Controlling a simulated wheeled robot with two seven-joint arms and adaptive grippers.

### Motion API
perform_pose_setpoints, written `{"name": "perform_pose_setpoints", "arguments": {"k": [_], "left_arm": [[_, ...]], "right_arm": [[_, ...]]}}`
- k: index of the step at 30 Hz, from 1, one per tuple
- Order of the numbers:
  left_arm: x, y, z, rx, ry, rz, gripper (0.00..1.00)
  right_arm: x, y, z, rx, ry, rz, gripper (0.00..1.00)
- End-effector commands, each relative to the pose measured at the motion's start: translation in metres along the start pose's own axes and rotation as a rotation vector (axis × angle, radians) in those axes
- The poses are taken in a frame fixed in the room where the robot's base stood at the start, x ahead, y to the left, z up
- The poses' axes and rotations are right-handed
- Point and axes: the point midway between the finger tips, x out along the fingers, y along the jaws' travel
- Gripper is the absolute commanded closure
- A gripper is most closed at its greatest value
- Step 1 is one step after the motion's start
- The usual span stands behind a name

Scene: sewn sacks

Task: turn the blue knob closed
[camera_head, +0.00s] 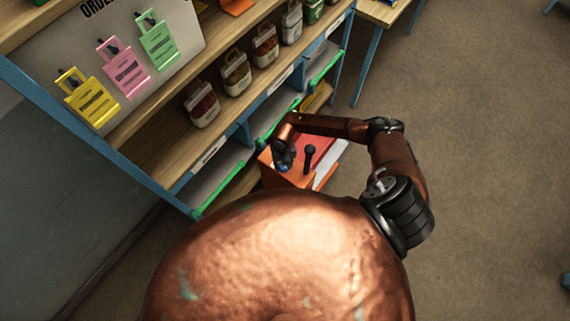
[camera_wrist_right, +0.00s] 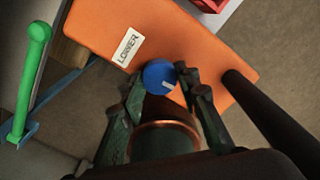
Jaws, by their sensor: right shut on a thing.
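The blue knob (camera_wrist_right: 159,76) with a white mark sits on an orange box face (camera_wrist_right: 100,22) beside a label reading "LOWER" (camera_wrist_right: 128,47). My right gripper (camera_wrist_right: 165,82) is shut on the knob, one finger on each side of it. In the head view my right gripper (camera_head: 284,163) reaches down to the orange box (camera_head: 294,178), and only a sliver of blue shows there. A black lever (camera_head: 309,154) stands up from the box next to the gripper. My left gripper is in neither view.
A shelf unit with blue posts (camera_head: 90,137) holds several jars (camera_head: 202,104) and colored tags (camera_head: 124,67) on a board. A green shelf edge (camera_head: 224,188) is left of the box. A red item (camera_wrist_right: 208,4) lies beyond the box. Open floor (camera_head: 480,150) is on the right.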

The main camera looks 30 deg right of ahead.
Motion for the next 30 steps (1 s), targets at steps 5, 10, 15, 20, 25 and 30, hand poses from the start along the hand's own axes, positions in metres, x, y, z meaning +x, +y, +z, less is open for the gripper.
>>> {"name": "perform_pose_setpoints", "arguments": {"k": [5, 10, 15, 20, 25, 30], "left_arm": [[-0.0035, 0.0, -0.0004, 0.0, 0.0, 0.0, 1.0], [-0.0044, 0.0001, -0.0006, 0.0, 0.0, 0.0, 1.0], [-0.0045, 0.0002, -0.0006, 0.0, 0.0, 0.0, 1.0], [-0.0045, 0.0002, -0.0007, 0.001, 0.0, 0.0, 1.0], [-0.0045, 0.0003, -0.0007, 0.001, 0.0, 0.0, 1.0], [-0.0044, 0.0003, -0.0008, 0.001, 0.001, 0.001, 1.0]], "right_arm": [[-0.0025, -0.003, 0.0054, 0.069, -0.009, -0.004, 0.95], [-0.0022, -0.0034, 0.006, 0.1, -0.01, -0.005, 0.95], [-0.0021, -0.0038, 0.0064, 0.109, -0.011, -0.005, 0.95], [-0.0021, -0.004, 0.0067, 0.109, -0.012, -0.005, 0.95], [-0.0021, -0.0044, 0.0068, 0.109, -0.012, -0.006, 0.67], [-0.0013, -0.0029, 0.0044, 0.107, -0.008, -0.004, 0.55]]}}
